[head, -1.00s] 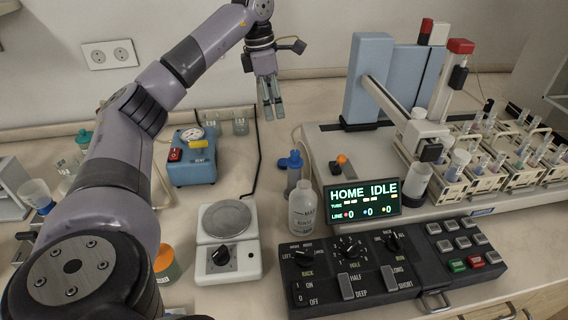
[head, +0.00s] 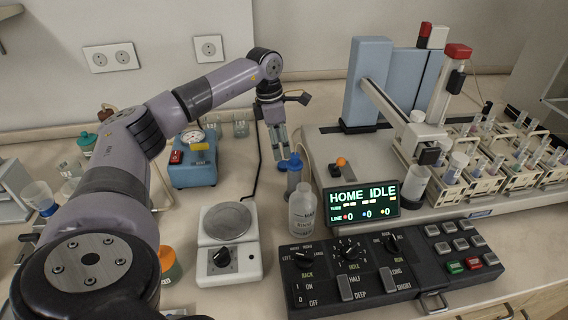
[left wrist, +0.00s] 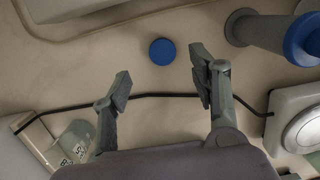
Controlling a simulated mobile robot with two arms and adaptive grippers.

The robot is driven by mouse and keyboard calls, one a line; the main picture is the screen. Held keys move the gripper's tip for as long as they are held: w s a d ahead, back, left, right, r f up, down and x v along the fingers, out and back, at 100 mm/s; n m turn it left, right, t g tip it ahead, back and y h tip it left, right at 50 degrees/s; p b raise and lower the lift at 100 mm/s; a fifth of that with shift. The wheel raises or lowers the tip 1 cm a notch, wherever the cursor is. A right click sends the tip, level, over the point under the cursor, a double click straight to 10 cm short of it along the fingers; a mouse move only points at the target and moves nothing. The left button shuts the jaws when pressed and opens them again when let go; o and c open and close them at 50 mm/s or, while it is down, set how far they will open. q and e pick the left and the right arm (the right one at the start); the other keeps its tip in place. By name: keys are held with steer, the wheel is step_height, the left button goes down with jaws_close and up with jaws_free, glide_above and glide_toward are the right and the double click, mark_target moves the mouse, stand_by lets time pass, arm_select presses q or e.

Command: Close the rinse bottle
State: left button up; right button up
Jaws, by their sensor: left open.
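A round blue cap (left wrist: 162,51) lies on the bench in the left wrist view, ahead of the fingertips. My left gripper (head: 281,154) is open and empty, pointing down above the bench near the cap. My right gripper is out of view.
A display (head: 362,198) and black control panel (head: 390,262) stand right and front of the bottle. A blue pump unit (head: 192,165) and beakers (head: 240,127) stand farther back. A black cable (left wrist: 165,95) crosses the bench beneath the gripper.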

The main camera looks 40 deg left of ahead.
mark_target(284, 164)
arm_select(q)
steer(key=shift+f, duration=0.3)
steer(key=f, duration=0.1)
steer(key=f+p, duration=0.1)
steer(key=f, duration=0.3)
steer(key=shift+w+d, duration=0.25)
steer(key=shift+d, duration=0.1)
steer(key=shift+c, duration=0.5)
steer(key=c, duration=0.7)
step_height(284, 164, up, 20)
steer(key=shift+b, duration=0.45)
